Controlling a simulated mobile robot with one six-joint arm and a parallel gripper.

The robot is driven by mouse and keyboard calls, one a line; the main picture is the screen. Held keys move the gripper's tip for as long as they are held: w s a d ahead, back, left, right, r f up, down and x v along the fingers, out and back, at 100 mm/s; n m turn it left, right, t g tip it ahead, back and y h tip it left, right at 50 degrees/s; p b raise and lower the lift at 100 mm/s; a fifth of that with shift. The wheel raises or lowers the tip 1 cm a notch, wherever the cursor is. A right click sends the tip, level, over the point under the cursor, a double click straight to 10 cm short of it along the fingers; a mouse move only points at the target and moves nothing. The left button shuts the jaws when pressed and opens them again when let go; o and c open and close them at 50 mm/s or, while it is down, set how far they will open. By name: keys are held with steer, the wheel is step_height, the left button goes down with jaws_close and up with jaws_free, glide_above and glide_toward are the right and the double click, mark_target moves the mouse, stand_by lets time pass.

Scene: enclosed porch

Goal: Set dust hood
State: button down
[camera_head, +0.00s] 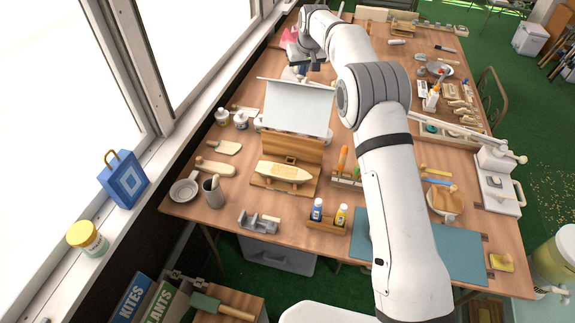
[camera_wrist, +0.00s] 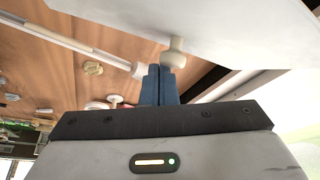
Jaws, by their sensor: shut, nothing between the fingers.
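The dust hood (camera_head: 297,106) is a pale, broad panel, tilted above a wooden stand (camera_head: 290,150) on the bench. A carved pale wooden piece (camera_head: 284,172) lies on the base in front of it. My gripper (camera_head: 302,66) is behind the hood's far edge, partly hidden by my arm. In the wrist view, the blue-grey fingers of my gripper (camera_wrist: 160,72) are shut together with nothing between them. Their tips are close to a cream knob (camera_wrist: 173,52) by the pale panel (camera_wrist: 225,25); I cannot tell whether they touch.
The wooden bench (camera_head: 235,185) is crowded with tools. Small white jars (camera_head: 240,121) stand left of the hood. Paint bottles in a wooden holder (camera_head: 327,222) and a grey metal block (camera_head: 258,221) stand in front. A teal mat (camera_head: 460,255) lies at the right front.

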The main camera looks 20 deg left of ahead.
mark_target(299, 80)
steer(key=shift+s+f+b, duration=0.15)
steer(key=shift+s+b, duration=1.1)
steer(key=shift+b, duration=0.05)
steer(key=shift+s+f+b, duration=0.1)
steer(key=shift+s+b, duration=1.1)
steer(key=shift+b, duration=0.05)
steer(key=shift+s+r+b, duration=0.85)
steer(key=shift+s+b, duration=2.8)
steer(key=shift+s, duration=1.5)
step_height(299, 80, up, 10)
steer(key=p, duration=0.9)
steer(key=shift+r, duration=0.2)
